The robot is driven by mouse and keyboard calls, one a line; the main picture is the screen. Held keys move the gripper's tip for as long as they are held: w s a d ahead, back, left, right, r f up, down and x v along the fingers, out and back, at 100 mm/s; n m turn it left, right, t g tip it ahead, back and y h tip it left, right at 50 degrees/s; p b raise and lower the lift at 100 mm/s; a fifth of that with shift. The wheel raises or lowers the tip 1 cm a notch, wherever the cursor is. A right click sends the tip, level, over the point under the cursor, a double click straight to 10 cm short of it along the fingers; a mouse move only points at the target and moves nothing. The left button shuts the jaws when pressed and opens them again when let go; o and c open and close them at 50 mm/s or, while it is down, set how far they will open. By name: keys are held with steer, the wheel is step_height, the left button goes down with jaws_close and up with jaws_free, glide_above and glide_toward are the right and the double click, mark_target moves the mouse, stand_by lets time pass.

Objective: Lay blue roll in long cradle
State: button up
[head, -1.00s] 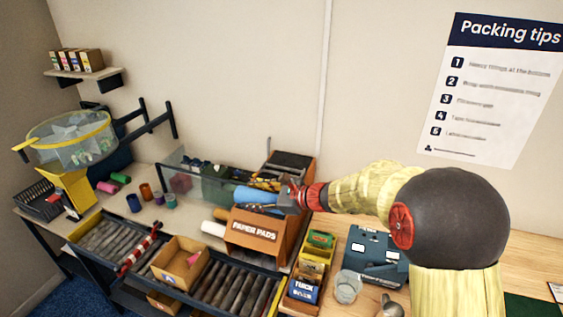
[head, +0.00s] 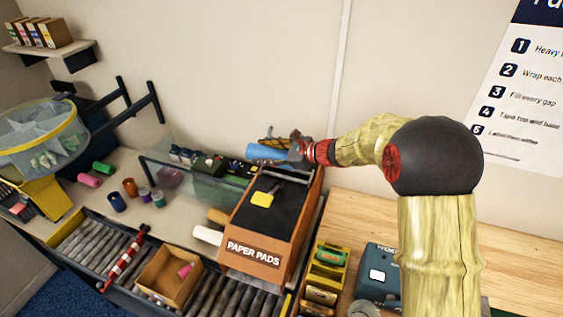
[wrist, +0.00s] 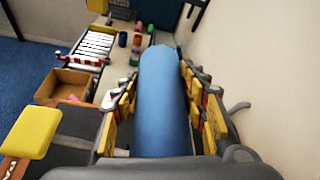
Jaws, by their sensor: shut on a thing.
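My gripper (head: 290,149) is shut on the blue roll (head: 264,152), which it holds level in the air above the far end of the paper pads box (head: 255,258). In the wrist view the blue roll (wrist: 162,105) runs lengthwise between the two yellow-padded fingers (wrist: 160,110), its far end pointing toward the bench's left part. Two dark upright arms with a crossbar (head: 140,108) stand at the back wall, left of the roll. I cannot tell for sure which thing is the long cradle.
A clear-walled bin (head: 215,190) stands below and left of the roll. A roller conveyor (head: 85,245) carries an open carton (head: 170,277) and a red-striped bar (head: 124,258). A clear hopper (head: 40,140) is far left.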

steer(key=shift+w+d+f+p, duration=0.2)
steer(key=shift+w+d+f, duration=0.9)
steer(key=shift+f, duration=0.75)
steer(key=shift+w+d+f+p, duration=0.25)
steer(key=shift+w+d+f, duration=0.5)
steer(key=shift+w+f, duration=0.85)
steer(key=shift+w+d+f+p, duration=0.2)
steer(key=shift+w+d+f, duration=0.8)
steer(key=shift+f, duration=1.05)
steer(key=shift+a+r, duration=0.1)
steer(key=shift+f+b, duration=0.45)
steer(key=shift+f, duration=0.05)
steer(key=shift+f, duration=0.2)
steer(key=o, duration=1.3)
steer(key=shift+o, duration=0.2)
